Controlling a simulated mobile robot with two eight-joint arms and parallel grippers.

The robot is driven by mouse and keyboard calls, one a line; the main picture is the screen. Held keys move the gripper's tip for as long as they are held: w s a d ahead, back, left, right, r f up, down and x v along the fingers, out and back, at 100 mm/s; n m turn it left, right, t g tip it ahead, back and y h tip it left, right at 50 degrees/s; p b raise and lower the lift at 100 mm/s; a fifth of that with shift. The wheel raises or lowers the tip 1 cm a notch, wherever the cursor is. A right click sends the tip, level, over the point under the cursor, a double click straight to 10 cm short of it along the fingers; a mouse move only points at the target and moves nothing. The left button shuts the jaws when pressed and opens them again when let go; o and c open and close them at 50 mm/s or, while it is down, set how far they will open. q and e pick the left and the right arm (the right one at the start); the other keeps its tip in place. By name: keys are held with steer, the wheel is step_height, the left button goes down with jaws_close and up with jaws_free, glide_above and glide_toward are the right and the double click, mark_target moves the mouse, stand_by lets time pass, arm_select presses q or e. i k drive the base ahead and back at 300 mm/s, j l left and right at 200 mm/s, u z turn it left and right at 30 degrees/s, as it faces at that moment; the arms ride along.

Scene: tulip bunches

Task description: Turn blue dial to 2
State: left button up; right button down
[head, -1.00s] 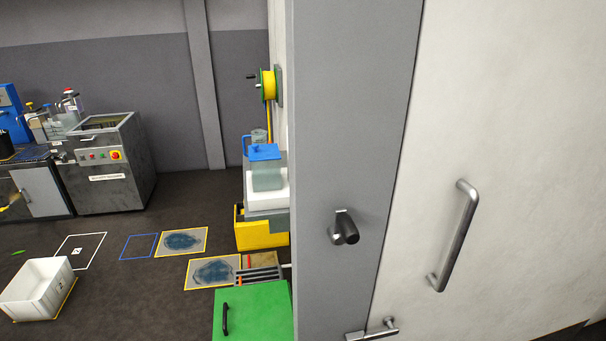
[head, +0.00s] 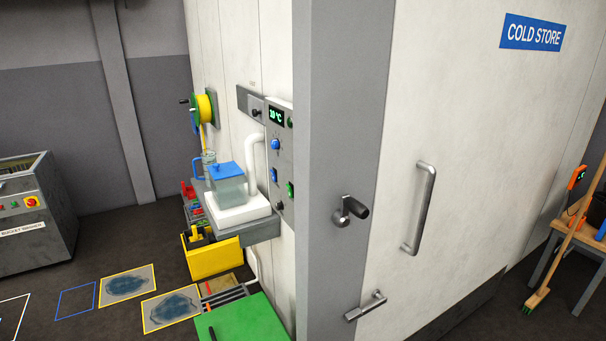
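A blue dial (head: 276,144) sits on the grey control panel (head: 284,203) on the side wall of the cold store, below a green display reading about 10 °C. The panel is seen at a steep angle, so the dial's setting and any numbers around it cannot be read. A blue part (head: 274,174) and a lit green switch (head: 290,189) are lower on the panel. Neither of my grippers is in view.
The cold store door (head: 470,130) with its long handle (head: 419,208) fills the right. A shelf with a blue-lidded clear container (head: 228,183) juts out beside the panel, above a yellow bin (head: 212,258). A green box (head: 240,322) stands below.

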mark_target(275, 144)
steer(key=k+j, duration=0.1)
steer(key=u, duration=0.45)
steer(key=j+u, duration=0.3)
steer(key=i+j+u, duration=0.25)
steer(key=j, duration=0.15)
steer(key=i+j+u, duration=0.8)
steer(key=i+z, duration=0.4)
steer(key=i+j+z, duration=0.15)
steer(key=z, duration=0.2)
steer(key=i+j+z, duration=0.4)
steer(key=i+z, duration=0.15)
steer(key=z, duration=0.3)
steer(key=i+z, duration=0.15)
steer(key=z, duration=0.25)
steer(key=i+z, duration=0.1)
steer(key=z, duration=0.35)
steer(key=i+j+z, duration=0.1)
steer(key=z, duration=0.3)
